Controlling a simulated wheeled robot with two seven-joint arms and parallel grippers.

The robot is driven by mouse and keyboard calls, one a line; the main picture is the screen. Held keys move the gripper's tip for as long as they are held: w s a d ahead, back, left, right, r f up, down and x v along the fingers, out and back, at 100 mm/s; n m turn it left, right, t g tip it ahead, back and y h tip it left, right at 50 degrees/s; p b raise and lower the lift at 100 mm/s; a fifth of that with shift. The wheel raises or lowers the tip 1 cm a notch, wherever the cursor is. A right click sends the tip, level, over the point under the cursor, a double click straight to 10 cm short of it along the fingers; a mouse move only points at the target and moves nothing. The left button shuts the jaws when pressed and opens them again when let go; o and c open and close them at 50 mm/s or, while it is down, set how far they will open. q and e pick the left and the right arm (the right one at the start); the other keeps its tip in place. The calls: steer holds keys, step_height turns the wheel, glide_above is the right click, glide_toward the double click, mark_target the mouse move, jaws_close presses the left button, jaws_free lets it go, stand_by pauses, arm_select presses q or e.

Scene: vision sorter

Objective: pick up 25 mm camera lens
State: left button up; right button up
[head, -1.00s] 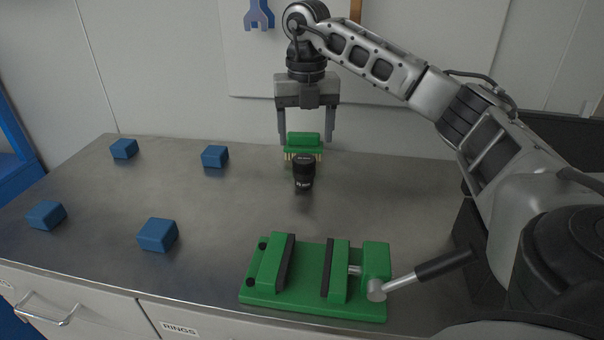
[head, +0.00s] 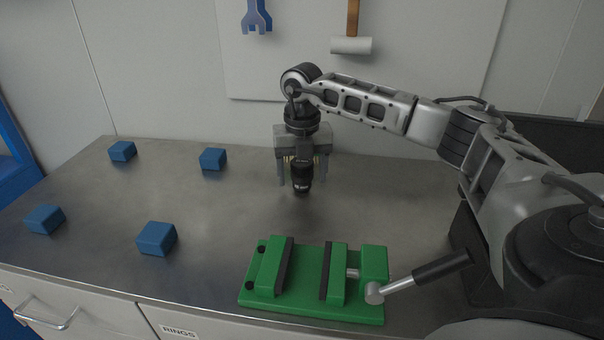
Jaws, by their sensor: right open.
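The camera lens (head: 302,178) is a small black cylinder standing upright on the metal bench, behind the green vise. My right gripper (head: 302,180) is low, pointing down, with its grey fingers open to the left and right of the lens in the picture. The gripper seems to be at or just behind the lens; I cannot tell whether the lens is between the fingers. The green block with gold pins behind the lens is almost wholly hidden by the gripper. My left gripper is not in view.
A green vise (head: 312,275) with a handle stands at the front of the bench (head: 225,205). Several blue blocks, one near the front (head: 157,238), sit on the left. A wall panel (head: 420,60) with a hanging spanner (head: 257,17) and hammer (head: 351,45) is behind.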

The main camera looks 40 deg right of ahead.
steer(key=c, duration=1.2)
steer(key=shift+r, duration=0.1)
